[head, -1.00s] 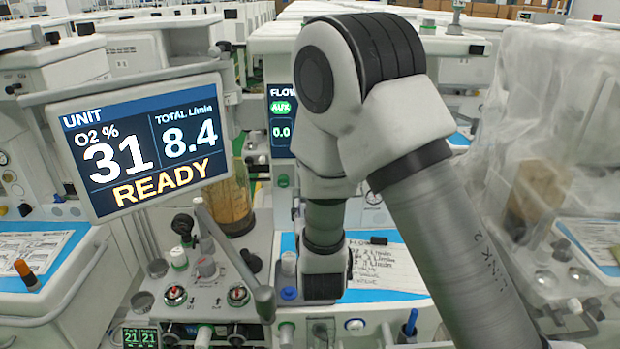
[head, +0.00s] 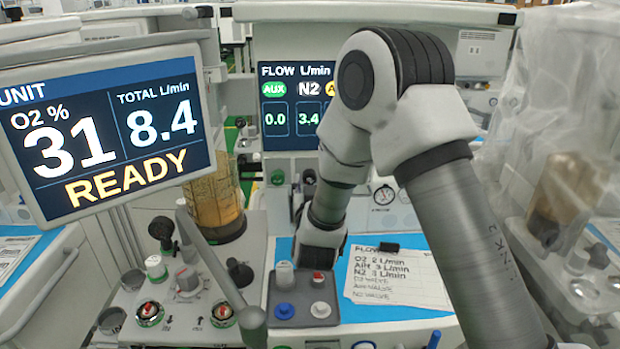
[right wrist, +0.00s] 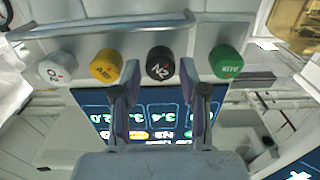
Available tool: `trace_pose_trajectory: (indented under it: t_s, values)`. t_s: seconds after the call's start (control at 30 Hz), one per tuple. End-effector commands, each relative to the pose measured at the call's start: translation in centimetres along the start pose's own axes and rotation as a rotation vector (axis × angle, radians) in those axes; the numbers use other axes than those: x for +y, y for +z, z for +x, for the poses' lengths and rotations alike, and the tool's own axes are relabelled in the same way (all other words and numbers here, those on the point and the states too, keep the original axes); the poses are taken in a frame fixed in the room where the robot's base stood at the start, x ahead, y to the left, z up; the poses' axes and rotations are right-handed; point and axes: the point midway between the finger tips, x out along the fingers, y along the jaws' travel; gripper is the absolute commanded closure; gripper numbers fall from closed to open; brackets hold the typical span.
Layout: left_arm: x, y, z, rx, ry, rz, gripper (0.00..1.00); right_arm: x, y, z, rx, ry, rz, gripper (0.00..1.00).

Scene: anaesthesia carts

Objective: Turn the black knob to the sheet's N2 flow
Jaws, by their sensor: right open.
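The black knob (right wrist: 160,63) marked N2 sits in the row of knobs in the right wrist view, which appears upside down. My right gripper (right wrist: 163,84) is open, its two fingers on either side of the knob's line; I cannot tell whether they touch it. In the head view my right wrist hides most of the gripper. The flow screen (head: 296,105) reads N2 3.4 and AUX 0.0; the rest is behind my arm. The sheet (head: 395,280) reads O2 2, AIR 3, N2 3 L/min. My left gripper is not in view.
A yellow knob (right wrist: 106,65) and a green AUX knob (right wrist: 225,62) flank the black one; a white O2 knob (right wrist: 57,68) is farther left. A rail (right wrist: 100,25) runs beside the row. A tilted unit monitor (head: 105,125) reads 31 and 8.4.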

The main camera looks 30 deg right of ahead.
Motion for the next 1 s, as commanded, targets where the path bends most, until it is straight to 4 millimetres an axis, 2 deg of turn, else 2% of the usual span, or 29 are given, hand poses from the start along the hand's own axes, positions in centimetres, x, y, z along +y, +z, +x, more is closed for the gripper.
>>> trace_pose_trajectory:
  t_s: [0.1, 0.33, 0.37, 0.4, 0.47, 0.5, 0.67, 0.83, 1.0]
  values:
    - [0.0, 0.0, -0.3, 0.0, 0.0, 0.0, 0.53, 0.0, 0.0, 1.3, -0.001, 0.001, 0.0, 0.57]
    - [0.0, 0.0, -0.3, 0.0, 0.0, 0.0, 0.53, 0.0, 0.1, 1.5, -0.001, 0.0, -0.001, 0.57]
    - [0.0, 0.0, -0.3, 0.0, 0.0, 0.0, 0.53, 0.0, 0.1, 1.5, -0.001, 0.0, -0.001, 0.6]
    - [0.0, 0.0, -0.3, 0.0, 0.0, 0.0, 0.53, 0.0, 0.1, 1.5, -0.001, 0.0, -0.001, 0.74]
    - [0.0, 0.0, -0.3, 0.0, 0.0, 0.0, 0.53, 0.0, 0.1, 1.5, -0.001, 0.0, -0.001, 0.96]
    - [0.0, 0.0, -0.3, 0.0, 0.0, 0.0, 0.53, 0.0, 0.1, 1.5, -0.001, 0.0, -0.001, 1.0]
    - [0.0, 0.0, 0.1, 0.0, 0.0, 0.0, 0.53, 0.0, 0.2, 1.5, 0.0, 0.0, 0.016, 1.0]
    - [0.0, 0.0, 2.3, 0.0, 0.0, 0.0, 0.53, 0.0, 0.6, 1.5, 0.002, -0.001, 0.197, 1.0]
    - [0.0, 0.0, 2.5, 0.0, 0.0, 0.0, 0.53, 0.0, 0.1, 1.5, 0.0, -0.001, 0.28, 1.0]
